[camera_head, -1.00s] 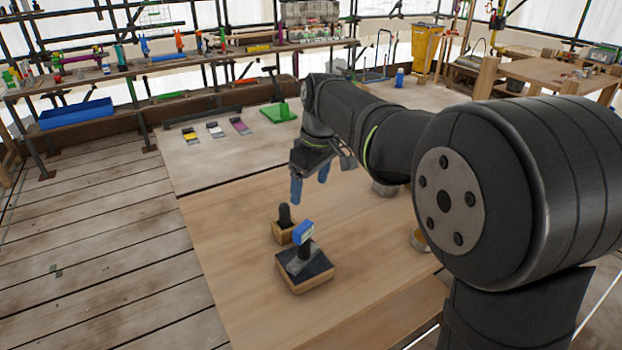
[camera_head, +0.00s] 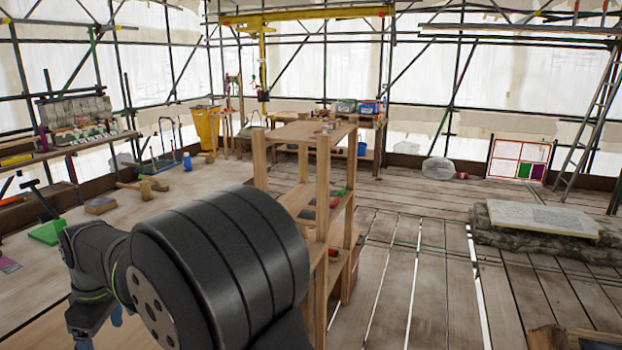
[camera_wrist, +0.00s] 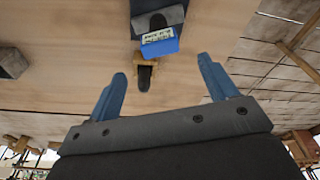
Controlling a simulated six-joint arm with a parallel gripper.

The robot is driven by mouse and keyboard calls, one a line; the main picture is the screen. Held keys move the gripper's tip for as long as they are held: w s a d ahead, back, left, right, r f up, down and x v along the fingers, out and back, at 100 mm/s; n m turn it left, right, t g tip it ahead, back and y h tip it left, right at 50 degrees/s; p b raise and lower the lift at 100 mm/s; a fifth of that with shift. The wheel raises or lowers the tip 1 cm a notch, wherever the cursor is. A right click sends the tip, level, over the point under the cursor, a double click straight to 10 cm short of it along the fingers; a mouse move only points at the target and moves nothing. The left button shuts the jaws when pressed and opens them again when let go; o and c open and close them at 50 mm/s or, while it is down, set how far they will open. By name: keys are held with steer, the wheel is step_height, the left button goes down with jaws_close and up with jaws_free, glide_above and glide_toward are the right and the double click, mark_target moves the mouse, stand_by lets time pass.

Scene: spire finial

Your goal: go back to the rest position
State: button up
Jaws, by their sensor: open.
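My gripper (camera_wrist: 165,90) is open and empty in the wrist view, its two blue fingers spread apart. It hangs above the wooden bench (camera_wrist: 85,75). Between and beyond the fingers is a small wooden block with a dark rounded peg (camera_wrist: 144,77). Beyond it stands a dark-topped block (camera_wrist: 172,15) bearing a piece with a blue label (camera_wrist: 159,42). In the head view my gripper (camera_head: 98,335) shows only partly at the lower left, with blue fingertips cut by the frame edge. The two blocks are out of the head view.
A wooden shelf stand (camera_head: 318,145) rises just right of my arm in the head view. A green plate (camera_head: 47,232) and a mallet (camera_head: 146,187) lie on the left. A stone slab (camera_head: 545,218) lies on the right. The plank floor (camera_head: 430,275) between is mostly clear.

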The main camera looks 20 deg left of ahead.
steer(key=f, duration=0.3)
steer(key=a+f, duration=0.1)
steer(key=f, duration=0.6)
steer(key=shift+s+a, duration=0.2)
steer(key=shift+s, duration=0.1)
steer(key=shift+r, duration=0.25)
steer(key=shift+o, duration=0.2)
steer(key=o, duration=0.4)
steer(key=shift+o, duration=0.2)
